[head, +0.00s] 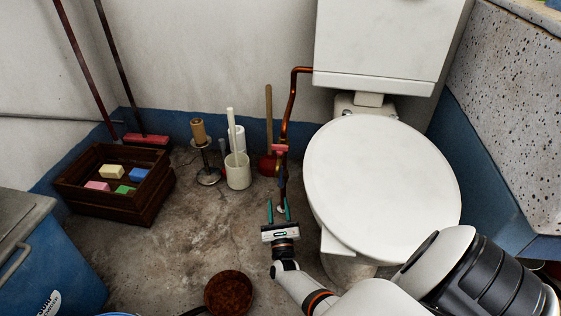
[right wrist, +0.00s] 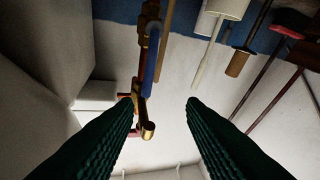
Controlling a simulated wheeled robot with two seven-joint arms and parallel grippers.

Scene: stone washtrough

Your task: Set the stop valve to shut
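A copper pipe (head: 290,105) runs from the white cistern down beside the toilet. Low on it are brass fittings with a small red handle (head: 279,149) and a blue lever (head: 282,172); which one is the stop valve I cannot tell. In the right wrist view the blue lever (right wrist: 152,55) lies along the pipe line, with a brass end (right wrist: 147,131) beyond it. My right gripper (head: 279,205) is open and empty, below and in front of the fittings. In its wrist view, the fingers (right wrist: 163,102) stand apart, the fittings nearer the left finger. My left gripper is out of view.
The toilet (head: 382,170) stands close on the right. A brush holder (head: 238,172), a plunger (head: 267,165) and a paper-roll stand (head: 208,176) are left of the pipe. A wooden crate (head: 115,208) is farther left. A brown round object (head: 228,293) lies in front. Bare floor lies between.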

